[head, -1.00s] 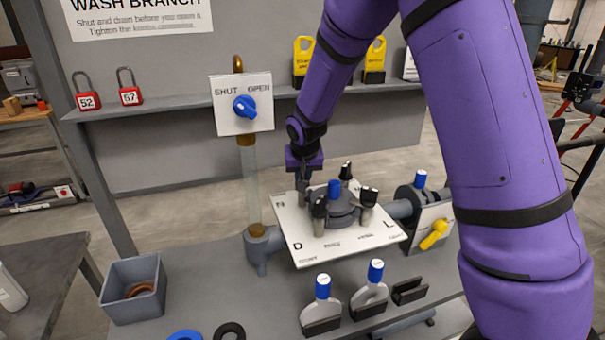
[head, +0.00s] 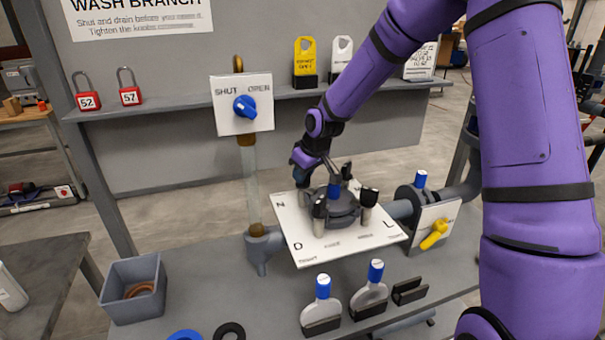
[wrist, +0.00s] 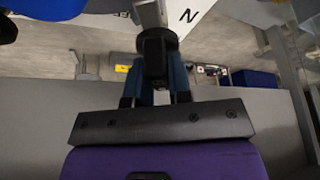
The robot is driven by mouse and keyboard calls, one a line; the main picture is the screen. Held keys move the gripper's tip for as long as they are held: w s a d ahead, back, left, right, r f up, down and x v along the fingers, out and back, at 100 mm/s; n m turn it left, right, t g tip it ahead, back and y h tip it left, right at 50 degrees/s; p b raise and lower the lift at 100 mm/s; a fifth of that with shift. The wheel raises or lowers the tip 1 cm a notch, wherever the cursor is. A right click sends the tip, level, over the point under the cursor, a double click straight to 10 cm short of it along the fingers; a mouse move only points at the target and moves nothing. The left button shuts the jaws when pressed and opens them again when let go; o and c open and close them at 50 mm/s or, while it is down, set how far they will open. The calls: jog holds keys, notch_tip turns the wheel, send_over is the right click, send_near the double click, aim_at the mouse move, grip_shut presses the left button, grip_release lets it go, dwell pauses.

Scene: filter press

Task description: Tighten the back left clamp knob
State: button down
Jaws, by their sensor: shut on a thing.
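The filter cover (head: 342,212) is a round dark grey lid with a blue cap (head: 334,189), set on a white lettered plate (head: 300,254). Black clamp knobs on metal stems stand around it: front left (head: 319,207), front right (head: 368,196) and back right (head: 346,171). My gripper (head: 306,185) is at the back left of the cover, tilted, and mostly hides the knob there. In the wrist view, its fingers are shut on a black knob (wrist: 157,55) with a metal stem (wrist: 151,12), near the plate's letter N. How tight it sits cannot be seen.
A blue-handled shut/open valve (head: 245,106) stands left of the plate; a yellow-handled valve (head: 434,235) is on the right. Two blue-topped grey pieces (head: 322,288) (head: 376,272) stand in front. A grey bin (head: 133,290) is at the left. A shelf with tags and red padlocks (head: 88,95) runs behind.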

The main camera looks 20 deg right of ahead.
jog(key=shift+n+g+y, duration=0.4)
jog(key=shift+n, duration=1)
jog(key=c, duration=1)
grip_release()
jog(key=shift+c, duration=0.2)
jog(key=v, duration=1)
jog(key=shift+r, duration=0.4)
jog(key=shift+s+d, duration=0.1)
jog(key=shift+d, duration=0.05)
